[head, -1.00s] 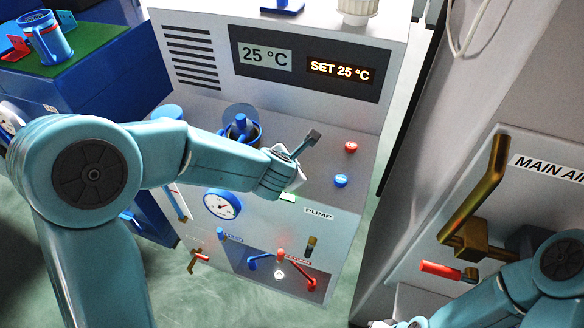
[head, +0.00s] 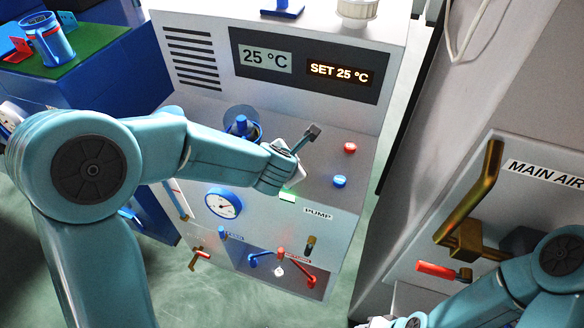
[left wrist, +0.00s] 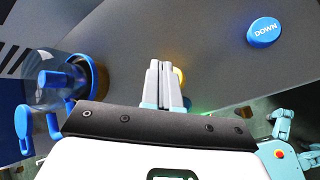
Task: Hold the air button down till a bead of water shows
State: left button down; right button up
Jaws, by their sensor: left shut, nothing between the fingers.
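My left gripper (head: 293,182) is over the front panel of the grey machine, its fingertips hidden in the head view. In the left wrist view its two fingers (left wrist: 164,82) are together and empty. A yellow round thing (left wrist: 180,76), perhaps a lit button, shows just beside and partly behind the fingers. I cannot tell whether they touch or press it. The air button's label and any bead of water cannot be made out. My right arm is at the lower right of the head view, with its gripper end (head: 385,322) cut off by the bottom edge.
A blue button marked DOWN (left wrist: 264,32) and a red button (head: 350,147) are right of the left gripper. A blue-handled clear vessel (left wrist: 48,108) is to its left. A gauge (head: 223,204) and valve levers (head: 292,263) are below. The brass main-air lever (head: 470,195) is at right.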

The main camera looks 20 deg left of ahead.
pick_arm(q)
notch_tip(320, 180, up, 5)
jog(key=p, duration=0.4)
jog(key=shift+f, duration=0.1)
dwell(0.4)
